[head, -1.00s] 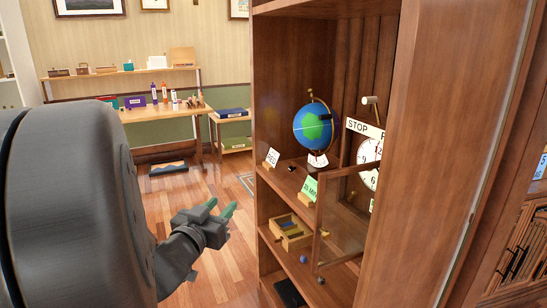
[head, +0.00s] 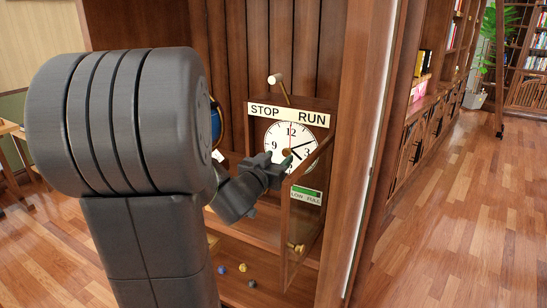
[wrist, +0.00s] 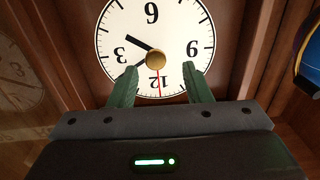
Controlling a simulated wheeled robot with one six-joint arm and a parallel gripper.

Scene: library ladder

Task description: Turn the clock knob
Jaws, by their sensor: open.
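The clock (head: 291,143) stands in the wooden cabinet, its white dial under a STOP and RUN label (head: 290,114). In the wrist view the dial (wrist: 184,22) appears upside down, with a round brass knob (wrist: 155,60) at its centre. My gripper (head: 277,161) is in front of the lower part of the dial and hides some of it. In the wrist view its two green fingers (wrist: 162,78) are apart, one on each side below the knob, with nothing between them. I cannot tell how far the fingertips are from the dial.
A glass-paned door (head: 301,225) hangs open at the clock's lower right, close to my gripper. A lever with a pale end (head: 275,79) rises above the label. The globe (head: 215,122) is partly hidden behind my arm. Small balls (head: 243,268) lie on the lower shelf.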

